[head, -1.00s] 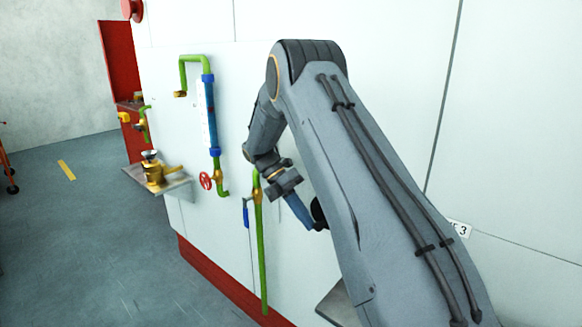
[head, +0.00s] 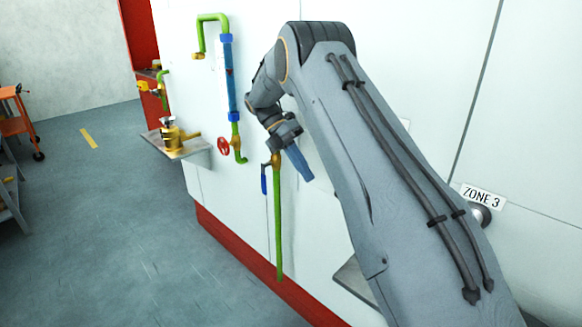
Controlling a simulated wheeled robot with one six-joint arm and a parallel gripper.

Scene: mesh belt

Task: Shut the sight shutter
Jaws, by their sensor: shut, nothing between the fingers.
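My gripper (head: 302,174) is in front of the white wall, left of my upper arm. Its slate-blue fingers are shut with nothing between them and point down and to the right. I cannot make out a sight shutter for sure in the head view. A dark round fitting that showed beside the fingertips earlier is now hidden behind my arm.
Left of my gripper are a blue-handled green pipe (head: 278,225), a sight tube (head: 228,80) and a red handwheel (head: 223,147). A brass valve (head: 174,134) stands on a shelf (head: 196,146). An orange cart (head: 16,125) is far left. The floor between is clear.

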